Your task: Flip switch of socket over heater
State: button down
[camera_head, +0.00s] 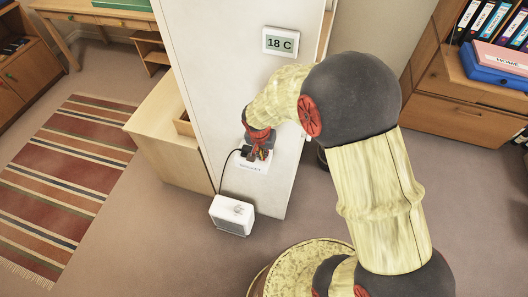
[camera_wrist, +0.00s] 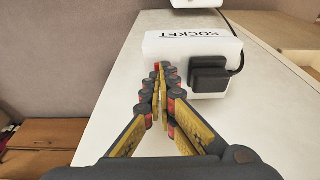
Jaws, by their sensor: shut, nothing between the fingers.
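The white socket (camera_head: 252,167) is on the narrow pale wall panel, mostly behind my gripper in the head view. In the wrist view the socket (camera_wrist: 190,48) appears with its label upside down and a black plug (camera_wrist: 209,76) in its right part. My gripper (camera_wrist: 161,68) is shut and empty, its fingertips at the left part of the socket face, beside the plug. My gripper (camera_head: 257,151) hides that area in the head view. The switch is covered by the fingertips, so its position cannot be told. The white heater (camera_head: 232,214) stands on the floor below the socket.
A black cord (camera_head: 223,168) runs from the plug to the heater. A display (camera_head: 280,42) reading 18 C is higher on the panel. A wooden cabinet (camera_head: 165,135) adjoins the panel at left. A striped rug (camera_head: 70,170) lies on open floor further left.

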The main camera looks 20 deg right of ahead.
jog(key=shift+s+a+f, duration=0.2)
jog(key=shift+s, duration=0.1)
jog(key=shift+r, duration=0.1)
jog(key=shift+w+d, duration=0.1)
jog(key=shift+w, duration=0.05)
